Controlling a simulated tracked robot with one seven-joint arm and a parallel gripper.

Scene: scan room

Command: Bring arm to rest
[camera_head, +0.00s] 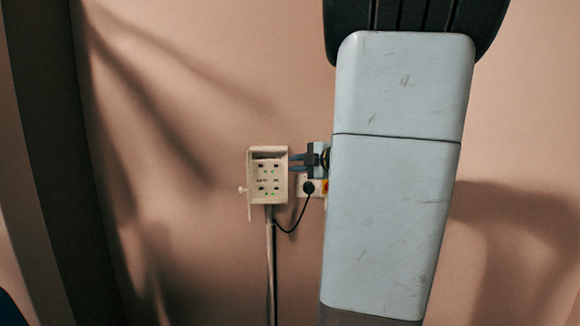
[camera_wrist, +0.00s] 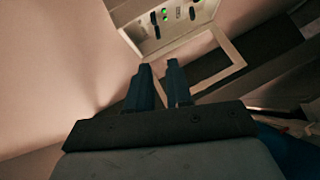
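My gripper (camera_head: 291,162) is just right of a cream wall box (camera_head: 254,165), its two blue fingers pointing left at the box's right side. In the wrist view, my gripper (camera_wrist: 159,68) shows a gap between its fingertips, with nothing visible between them. The box (camera_wrist: 150,8) is beyond the fingers there, with dark switches and lit green lights. A pale frame-like cover (camera_wrist: 238,62) stands out from the box and appears open. I cannot tell whether a fingertip touches the box. My pale blue arm hides the wall to the right.
A black plug (camera_head: 308,187) with a hanging cable is in a socket just below my gripper. A red and yellow part (camera_head: 325,187) shows beside it, partly hidden by my arm. A pipe (camera_head: 270,260) runs down from the box. The wall (camera_head: 190,230) left of the box is clear.

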